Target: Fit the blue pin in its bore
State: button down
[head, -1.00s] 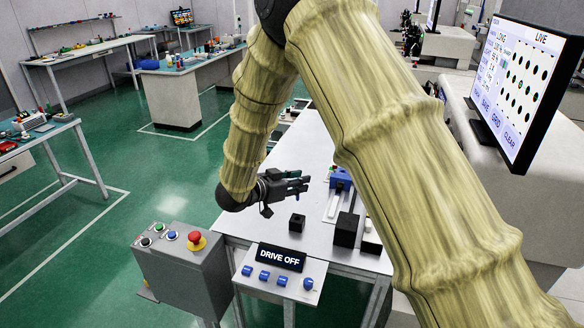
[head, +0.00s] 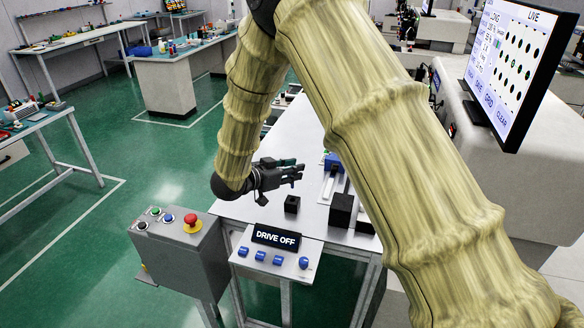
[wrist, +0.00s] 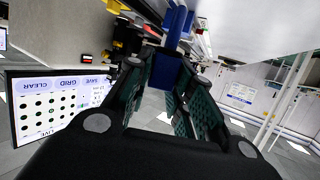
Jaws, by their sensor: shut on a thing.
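In the wrist view my gripper (wrist: 170,68) is shut on a blue piece (wrist: 172,66), which I take to be the blue pin. It sits between the green finger pads, with more blue beyond the fingertips. In the head view my gripper (head: 294,172) is above the grey table, pointing right, and the pin cannot be made out there. A small black cube (head: 292,204) stands on the table below the fingers, apart from them. I cannot tell which thing holds the bore.
A blue block (head: 332,161) and pale rails lie beyond the gripper. A larger black block (head: 341,209) stands to the right. The DRIVE OFF panel (head: 276,238) and a control box (head: 180,243) are at the front. A monitor (head: 517,70) stands at the right.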

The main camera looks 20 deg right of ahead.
aim_at(292, 188)
jog(key=shift+f+b, duration=0.65)
jog(key=shift+f, duration=1)
jog(key=shift+f+b, duration=0.7)
jog(key=shift+f, duration=1.5)
dwell(1.5)
jog(key=shift+r, duration=0.2)
jog(key=shift+r+p, duration=1.35)
jog(key=shift+r, duration=0.4)
dwell(0.7)
